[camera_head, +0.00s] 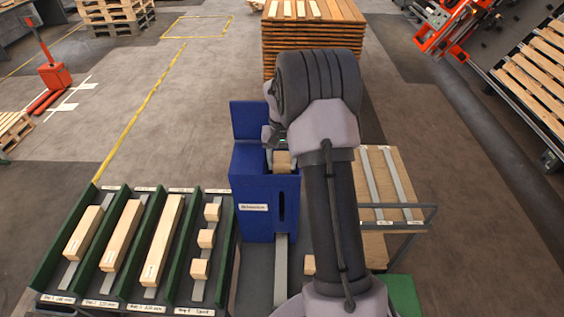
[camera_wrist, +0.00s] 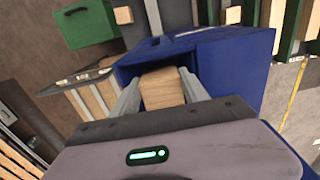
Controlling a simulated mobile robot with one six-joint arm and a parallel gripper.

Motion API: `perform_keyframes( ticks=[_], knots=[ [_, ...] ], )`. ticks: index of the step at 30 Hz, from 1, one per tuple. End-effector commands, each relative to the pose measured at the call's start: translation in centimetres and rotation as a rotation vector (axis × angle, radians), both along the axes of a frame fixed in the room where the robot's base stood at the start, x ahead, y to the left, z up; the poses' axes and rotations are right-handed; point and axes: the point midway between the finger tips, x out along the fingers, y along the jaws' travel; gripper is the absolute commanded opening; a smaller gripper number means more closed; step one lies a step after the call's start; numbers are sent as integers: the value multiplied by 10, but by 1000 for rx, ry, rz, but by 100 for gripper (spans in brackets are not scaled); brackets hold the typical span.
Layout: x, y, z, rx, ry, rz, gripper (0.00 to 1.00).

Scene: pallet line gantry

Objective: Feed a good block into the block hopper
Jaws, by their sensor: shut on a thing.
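The blue block hopper (camera_head: 255,195) stands in the middle of the head view, with an open top and a label on its front. It also shows in the wrist view (camera_wrist: 237,65). My gripper (camera_wrist: 160,80) is shut on a plain wooden block (camera_wrist: 162,92), one finger on each side. In the head view the block (camera_head: 282,160) shows at the hopper's open top, partly hidden by my arm. In the wrist view the block sits between the hopper's walls at the opening. I cannot tell whether it touches them.
A green-sided rack (camera_head: 121,196) on the left holds long boards and several small blocks (camera_head: 206,238). A green bin (camera_head: 405,295) stands at lower right, beside a wooden table (camera_head: 395,180). Another small block (camera_head: 309,264) lies beside my arm. Stacked boards (camera_head: 315,35) stand behind.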

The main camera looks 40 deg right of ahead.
Motion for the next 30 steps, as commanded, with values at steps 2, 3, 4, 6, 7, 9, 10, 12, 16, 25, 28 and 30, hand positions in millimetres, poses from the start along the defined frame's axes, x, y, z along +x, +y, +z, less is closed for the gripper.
perform_keyframes(
  ticks=[2, 3, 4, 6, 7, 9, 10, 12, 16, 25, 28, 30],
  knots=[
    [0, 0, 0, 0, 0, 0, 10],
    [0, 0, 0, 0, 0, 0, 10],
    [0, 0, 0, 0, 0, 0, 10],
    [0, 0, 0, 0, 0, 0, 10],
    [0, 0, 0, 0, 0, 0, 10],
    [0, 0, 0, 0, 0, 0, 10],
    [0, 0, 0, 0, 0, 0, 10],
    [0, 0, -1, 0, 0, 0, 10],
    [0, 0, -3, -1, -1, 0, 10],
    [0, 0, -6, 0, 0, 0, 10],
    [0, 0, -7, 0, 0, 0, 10],
    [0, 0, -8, 0, 0, 0, 10]
  ],
)
